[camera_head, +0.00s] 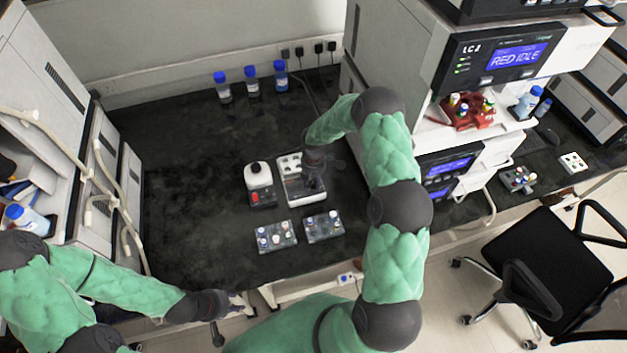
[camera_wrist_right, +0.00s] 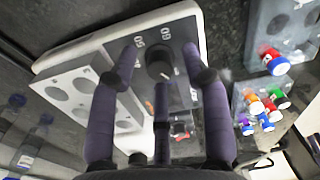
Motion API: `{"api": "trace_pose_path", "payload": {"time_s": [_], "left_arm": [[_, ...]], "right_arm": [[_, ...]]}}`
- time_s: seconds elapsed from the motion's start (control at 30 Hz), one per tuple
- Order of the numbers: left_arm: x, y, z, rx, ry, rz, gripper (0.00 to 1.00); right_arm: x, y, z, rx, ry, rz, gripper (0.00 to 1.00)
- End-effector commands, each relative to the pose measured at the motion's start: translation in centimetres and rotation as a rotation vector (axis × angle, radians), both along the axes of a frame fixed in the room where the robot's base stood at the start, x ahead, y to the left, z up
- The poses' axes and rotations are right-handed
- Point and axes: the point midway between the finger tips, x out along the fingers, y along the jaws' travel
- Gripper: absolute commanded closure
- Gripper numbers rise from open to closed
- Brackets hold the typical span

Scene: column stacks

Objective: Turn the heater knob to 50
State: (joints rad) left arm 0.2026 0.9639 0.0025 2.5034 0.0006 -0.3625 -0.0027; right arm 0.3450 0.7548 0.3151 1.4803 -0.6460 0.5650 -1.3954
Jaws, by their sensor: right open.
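The heater (camera_head: 291,187) is a white block unit with round wells, on the black bench in the head view. In the right wrist view its white body (camera_wrist_right: 70,52) fills the upper left, with a grey panel carrying a dark round knob (camera_wrist_right: 160,63) and printed numbers around it. The knob's exact setting is too small to tell. My right gripper (camera_wrist_right: 160,52) is open, its fingers spread on both sides of the knob; I cannot tell whether they touch it. In the head view my right gripper (camera_head: 314,176) covers the heater's right part. My left gripper (camera_head: 216,325) hangs low, away from the heater.
A white-topped device (camera_head: 258,177) stands close left of the heater. Two clear racks with vials, left (camera_head: 276,237) and right (camera_head: 324,227), sit in front. Blue-capped bottles (camera_head: 252,80) stand at the back. A tall instrument (camera_head: 480,60) is on the right. The bench's left part is clear.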

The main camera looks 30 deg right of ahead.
Motion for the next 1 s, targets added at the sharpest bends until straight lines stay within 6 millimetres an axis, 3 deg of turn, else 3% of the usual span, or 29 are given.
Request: {"api": "trace_pose_path", "payload": {"time_s": [0.27, 0.43, 0.47, 1.0], "left_arm": [[0.0, 0.0, 0.0, 0.0, 0.0, 0.0, 0.6], [0.0, 0.0, 0.0, 0.0, 0.0, 0.0, 0.6], [0.0, 0.0, 0.0, 0.0, 0.0, 0.0, 0.6], [0.0, 0.0, -1.0, 0.0, 0.0, 0.0, 0.6]], "right_arm": [[0.0, 0.0, -0.1, 0.0, 0.0, 0.0, 0.52], [0.0, 0.0, -0.1, 0.0, 0.0, 0.0, 0.98], [0.0, 0.0, -0.1, 0.0, 0.0, 0.0, 1.0], [0.0, 0.1, -0.2, 0.0, 0.0, -0.106, 1.0]]}}
